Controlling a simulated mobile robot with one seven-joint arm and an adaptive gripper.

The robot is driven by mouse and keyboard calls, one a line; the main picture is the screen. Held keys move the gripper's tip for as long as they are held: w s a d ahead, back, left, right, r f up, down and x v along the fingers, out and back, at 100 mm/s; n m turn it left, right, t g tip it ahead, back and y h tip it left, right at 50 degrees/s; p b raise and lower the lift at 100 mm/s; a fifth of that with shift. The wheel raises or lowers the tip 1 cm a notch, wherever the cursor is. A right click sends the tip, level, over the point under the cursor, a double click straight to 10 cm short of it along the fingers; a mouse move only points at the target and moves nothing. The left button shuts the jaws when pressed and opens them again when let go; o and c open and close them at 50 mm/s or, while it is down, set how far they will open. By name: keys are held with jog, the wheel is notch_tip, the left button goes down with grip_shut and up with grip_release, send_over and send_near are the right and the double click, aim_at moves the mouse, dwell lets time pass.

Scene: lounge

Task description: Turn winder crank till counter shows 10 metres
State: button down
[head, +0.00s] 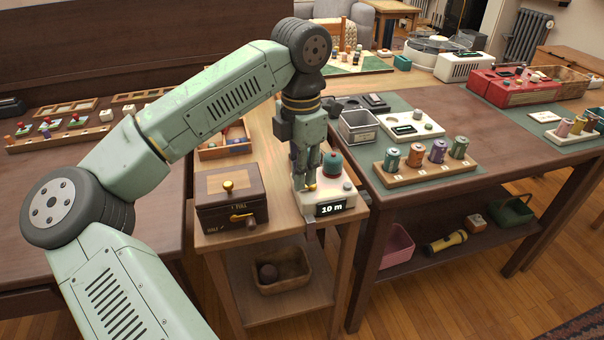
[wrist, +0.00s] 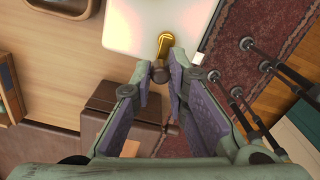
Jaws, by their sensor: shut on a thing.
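The white winder (head: 346,187) stands at the front right corner of the light wooden table. A teal and red spool (head: 333,164) sits on top of it. Its dark front counter (head: 332,209) reads "10 m". My gripper (head: 309,186) reaches down onto the winder's left side. In the wrist view, the brass crank (wrist: 164,42) extends from the white body, and its dark knob (wrist: 160,72) sits between my fingertips. My gripper is shut on the crank knob. In the head view, the fingers mostly hide the crank.
A dark brown box (head: 232,205) with a brass knob and lever stands left of the winder. To the right, a darker table holds a rack of several coloured spools (head: 425,168) and a metal bin (head: 358,127). A wooden tray (head: 285,270) sits on the lower shelf.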

jog(key=shift+w+m, duration=0.1)
jog(key=shift+m, duration=0.3)
jog(key=c, duration=1.6)
grip_release()
jog(key=shift+o, duration=0.2)
notch_tip(320, 180, up, 12)
jog(key=shift+d, duration=0.1)
